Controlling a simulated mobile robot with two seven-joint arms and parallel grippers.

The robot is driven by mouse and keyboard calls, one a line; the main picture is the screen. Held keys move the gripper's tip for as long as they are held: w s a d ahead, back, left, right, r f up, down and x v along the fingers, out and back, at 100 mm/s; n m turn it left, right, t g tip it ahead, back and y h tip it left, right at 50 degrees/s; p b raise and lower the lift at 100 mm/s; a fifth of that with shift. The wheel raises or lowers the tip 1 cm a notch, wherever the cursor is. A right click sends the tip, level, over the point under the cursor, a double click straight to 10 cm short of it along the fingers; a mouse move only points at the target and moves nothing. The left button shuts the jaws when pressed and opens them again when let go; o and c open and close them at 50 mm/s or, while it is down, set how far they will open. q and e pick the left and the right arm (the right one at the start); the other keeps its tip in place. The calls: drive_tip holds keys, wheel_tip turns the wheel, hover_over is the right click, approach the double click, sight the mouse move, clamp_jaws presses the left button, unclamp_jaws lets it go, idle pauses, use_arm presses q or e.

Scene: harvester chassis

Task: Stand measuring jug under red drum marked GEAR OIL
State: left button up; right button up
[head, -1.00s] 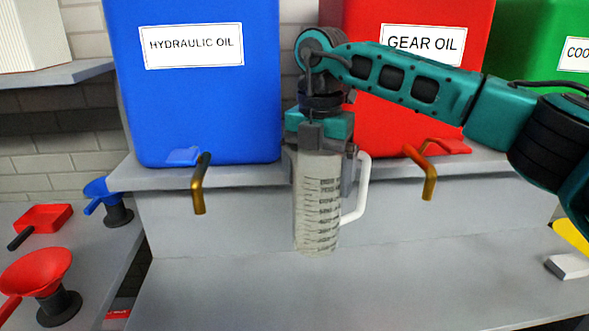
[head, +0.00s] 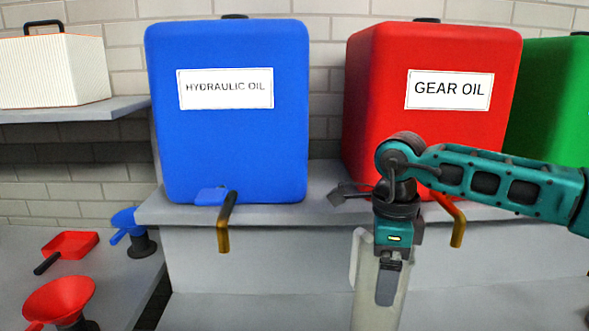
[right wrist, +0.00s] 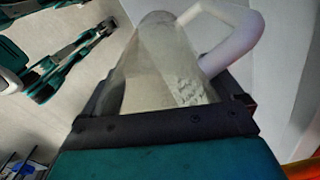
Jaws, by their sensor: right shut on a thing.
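The translucent measuring jug (head: 368,290) hangs in my right gripper (head: 388,262), its white handle (head: 356,258) on the left and its bottom cut off by the frame edge. My right gripper is shut on the jug, which also shows in the right wrist view (right wrist: 160,75). The red drum marked GEAR OIL (head: 430,130) stands on the raised ledge behind. Its brass tap (head: 458,230) is just right of the jug in the head view, partly hidden by my right arm. A teal arm with dark fingers, apparently my left gripper (right wrist: 98,33), shows in the right wrist view.
The blue HYDRAULIC OIL drum (head: 230,130) with its brass tap (head: 223,236) stands left, and a green drum (head: 550,105) right. A red funnel (head: 60,298), red scoop (head: 70,245) and blue funnel (head: 125,222) are on the left bench. The lower counter (head: 250,312) looks clear.

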drive_tip(key=s+d+f+n, duration=0.2)
drive_tip(key=s+f+n, duration=0.1)
drive_tip(key=n, duration=0.7)
drive_tip(key=s+d+f+n, duration=0.2)
drive_tip(key=s+f+n, duration=0.2)
drive_tip(key=n, duration=0.6)
drive_tip(key=shift+s+d+n, duration=0.25)
drive_tip(key=shift+s+n, duration=0.15)
drive_tip(key=shift+s, duration=0.3)
drive_tip(key=shift+r, duration=0.1)
drive_tip(key=shift+d, duration=0.1)
